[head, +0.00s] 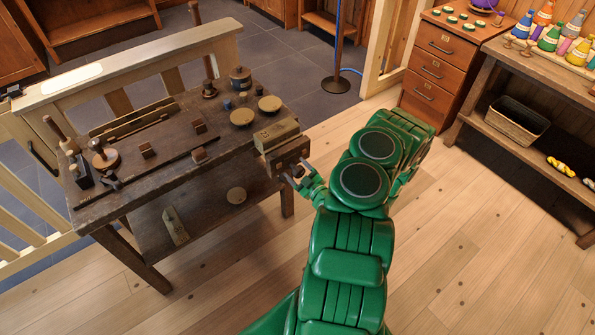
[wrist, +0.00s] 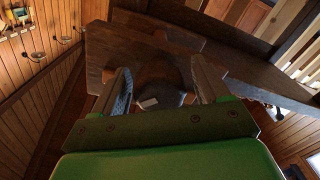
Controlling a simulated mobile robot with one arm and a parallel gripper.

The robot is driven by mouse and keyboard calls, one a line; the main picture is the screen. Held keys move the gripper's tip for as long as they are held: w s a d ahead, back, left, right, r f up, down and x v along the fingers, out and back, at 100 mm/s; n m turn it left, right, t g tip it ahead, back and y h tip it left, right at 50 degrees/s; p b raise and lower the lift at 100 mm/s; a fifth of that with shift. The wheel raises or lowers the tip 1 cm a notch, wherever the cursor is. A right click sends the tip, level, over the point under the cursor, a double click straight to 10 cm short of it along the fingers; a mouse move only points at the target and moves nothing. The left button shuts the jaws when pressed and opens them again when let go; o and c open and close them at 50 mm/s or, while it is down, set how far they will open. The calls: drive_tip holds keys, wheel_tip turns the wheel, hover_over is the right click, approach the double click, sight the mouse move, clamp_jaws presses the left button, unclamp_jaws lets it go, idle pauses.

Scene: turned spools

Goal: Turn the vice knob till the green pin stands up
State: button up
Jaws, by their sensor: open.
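The vice (head: 288,155) sits at the near right end of the dark workbench, with a pale wooden block at its top. My gripper (head: 293,174) is at the vice's front face, and its fingers are open. In the wrist view a dark, rounded knob (wrist: 160,80) shows between the two spread fingers, with a small pale patch on it. I cannot tell whether the fingers touch it. In the head view the knob is hidden or too small to make out. I cannot make out a green pin in either view.
The workbench (head: 165,165) carries round wooden discs, small blocks, a long rail and upright tools. Its lower shelf holds a disc and a block. The plank floor between is clear.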

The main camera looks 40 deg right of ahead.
drive_tip(key=c, duration=1)
drive_tip(key=shift+m, duration=0.5)
